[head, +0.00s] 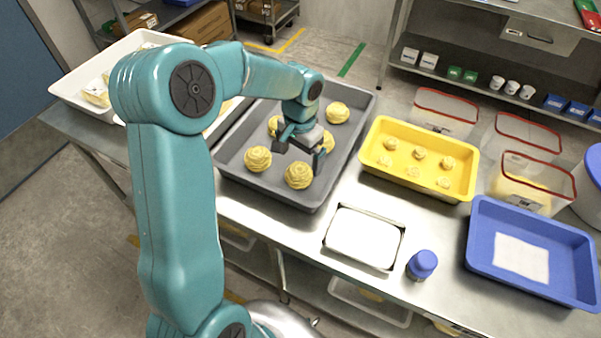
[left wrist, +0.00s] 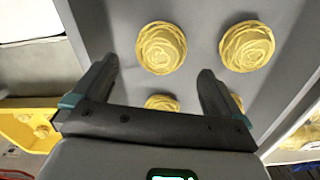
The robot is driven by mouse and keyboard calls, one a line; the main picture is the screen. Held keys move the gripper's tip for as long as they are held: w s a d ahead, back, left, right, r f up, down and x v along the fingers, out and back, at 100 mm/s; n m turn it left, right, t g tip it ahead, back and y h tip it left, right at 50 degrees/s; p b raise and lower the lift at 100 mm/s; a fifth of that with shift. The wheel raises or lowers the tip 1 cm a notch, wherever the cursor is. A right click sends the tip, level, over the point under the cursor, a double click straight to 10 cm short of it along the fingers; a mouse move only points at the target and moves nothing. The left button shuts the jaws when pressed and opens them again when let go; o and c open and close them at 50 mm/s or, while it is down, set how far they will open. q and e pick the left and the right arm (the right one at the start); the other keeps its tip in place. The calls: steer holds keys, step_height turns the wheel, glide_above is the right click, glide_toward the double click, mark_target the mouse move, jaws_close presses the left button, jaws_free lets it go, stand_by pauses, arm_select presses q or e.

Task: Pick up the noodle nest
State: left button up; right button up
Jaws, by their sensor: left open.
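Several round yellow noodle nests lie in a grey tray (head: 360,108). In the head view, one nest (head: 298,175) is at the near side, with another nest (head: 258,158) to its left and a nest (head: 337,112) at the back. Others are partly hidden by my left arm and gripper. My left gripper (head: 301,156) is open and empty, over the tray among the nests. In the left wrist view, one nest (left wrist: 161,48) shows beyond the fingertips, between their lines, and another nest (left wrist: 246,46) is to the right. Two more are mostly covered by the gripper body. My right gripper is not in view.
A yellow tray (head: 374,173) of smaller nests stands right of the grey tray. A steel pan (head: 365,237), a blue-capped bottle (head: 422,265), a blue tray (head: 480,262) and clear red-rimmed bins (head: 445,112) share the table. A white tray (head: 68,86) is at the left.

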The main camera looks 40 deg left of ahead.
mark_target(299, 169)
arm_select(q)
steer(key=shift+s+d+f, duration=0.15)
steer(key=shift+f, duration=0.45)
steer(key=f+p, duration=0.1)
steer(key=f, duration=0.4)
steer(key=shift+a, duration=0.2)
steer(key=shift+s+d, duration=0.1)
steer(key=shift+s, duration=0.05)
steer(key=c, duration=0.9)
steer(key=shift+c, duration=0.7)
